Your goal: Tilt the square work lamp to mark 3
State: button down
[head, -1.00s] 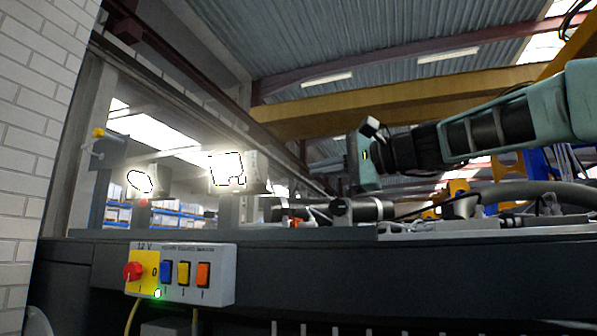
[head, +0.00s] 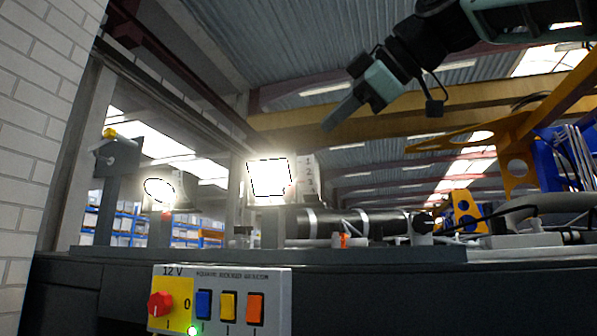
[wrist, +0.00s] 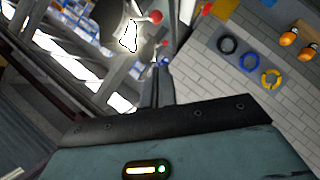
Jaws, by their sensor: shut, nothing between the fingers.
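The square work lamp (head: 270,178) is lit, its glowing face toward me, on a post at the back of the dark bench. A pale plate (head: 308,172) beside its right side carries the marks 1, 2 and 3; glare hides the lamp's exact angle against them. My gripper (head: 332,124) is shut and empty, up and to the right of the lamp, clear of it, fingers slanting down left. In the wrist view the shut fingers (wrist: 157,82) point toward a lit lamp (wrist: 130,37) with a red-knobbed lever (wrist: 152,17); I cannot tell which lamp.
A lit round lamp (head: 159,191) stands left of the square one. A 12 V switch box (head: 222,300) with a red knob and coloured switches is on the bench front. A dark cylinder (head: 355,222) lies right of the square lamp. Air between gripper and lamp looks free.

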aim_at(291, 186)
jog(key=w+d+f+p+x, duration=0.1)
jog(key=p+x, duration=0.4)
jog(key=x, duration=0.7)
jog(key=shift+d+f, duration=0.4)
jog(key=shift+d, duration=0.1)
jog(key=shift+w, duration=0.1)
jog(key=f+b, duration=0.1)
jog(key=b, duration=0.1)
jog(key=shift+w+f+b, duration=0.2)
jog(key=shift+w+b, duration=0.05)
jog(key=shift+b, duration=0.05)
jog(key=shift+w+d+f+n+b, duration=0.1)
jog(key=shift+w+n+b, duration=0.2)
jog(key=shift+b, duration=0.15)
jog(key=shift+t, duration=0.3)
jog(key=shift+s, duration=0.1)
